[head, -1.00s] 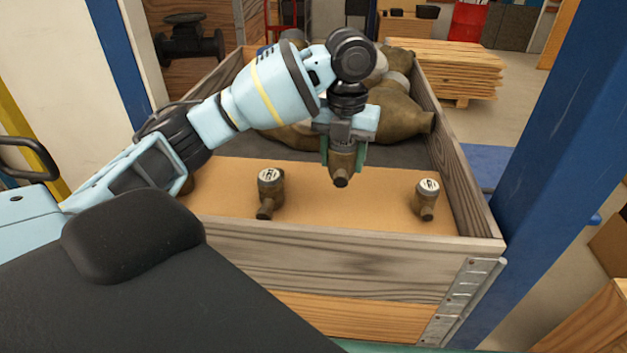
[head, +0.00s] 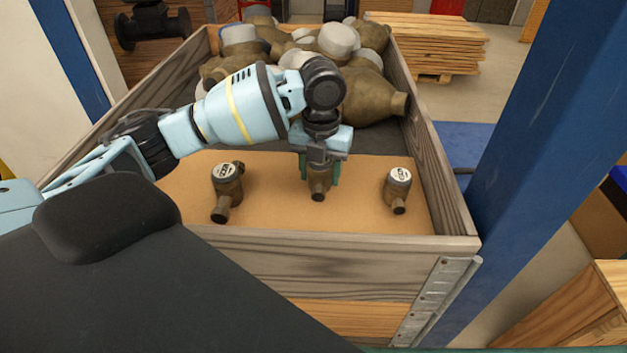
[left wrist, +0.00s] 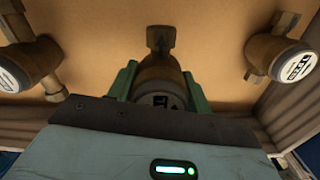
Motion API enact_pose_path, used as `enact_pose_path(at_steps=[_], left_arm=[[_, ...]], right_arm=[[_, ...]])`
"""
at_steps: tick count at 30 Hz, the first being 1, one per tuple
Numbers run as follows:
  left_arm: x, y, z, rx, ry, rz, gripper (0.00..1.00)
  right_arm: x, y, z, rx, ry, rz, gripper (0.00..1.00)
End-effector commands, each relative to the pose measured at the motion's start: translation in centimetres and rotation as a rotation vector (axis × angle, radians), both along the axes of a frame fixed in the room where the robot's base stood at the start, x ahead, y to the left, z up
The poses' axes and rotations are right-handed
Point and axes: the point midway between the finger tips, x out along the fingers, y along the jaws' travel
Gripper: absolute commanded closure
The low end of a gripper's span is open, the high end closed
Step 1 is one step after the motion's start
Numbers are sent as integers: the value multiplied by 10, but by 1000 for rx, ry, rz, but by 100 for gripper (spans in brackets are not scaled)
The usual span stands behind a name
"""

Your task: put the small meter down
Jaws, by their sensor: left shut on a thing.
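My left gripper (head: 320,171) is shut on a small brass meter (head: 319,186), between its green fingers. The held meter is in the crate, over the tan board (head: 275,208), between two other small meters. Whether it touches the board I cannot tell. In the left wrist view the held meter (left wrist: 161,80) sits between the green fingers (left wrist: 160,88), its dial partly hidden by the gripper body. One small meter (head: 227,190) stands to its left and another (head: 397,188) to its right, both with white dials. My right gripper is not in view.
The wooden crate (head: 290,265) has raised walls around the board. Large brass meters (head: 372,98) are piled at the back on a dark surface. A blue post (head: 545,130) stands close to the crate's right side.

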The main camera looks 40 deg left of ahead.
Motion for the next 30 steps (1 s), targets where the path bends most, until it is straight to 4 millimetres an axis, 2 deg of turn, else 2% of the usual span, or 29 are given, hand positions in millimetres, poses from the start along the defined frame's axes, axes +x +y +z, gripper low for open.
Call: enact_pose_path(at_steps=[5, 15, 29, 30], left_arm=[[0, 0, -2, -1, -4, 0, 88], [0, 0, -46, 0, -2, 1, 88], [0, 0, -52, 0, -3, 0, 88], [0, 0, -53, 1, -2, 0, 49]], right_arm=[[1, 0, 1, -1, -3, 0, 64], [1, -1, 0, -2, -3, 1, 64], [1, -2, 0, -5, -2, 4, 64], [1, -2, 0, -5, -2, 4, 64]])
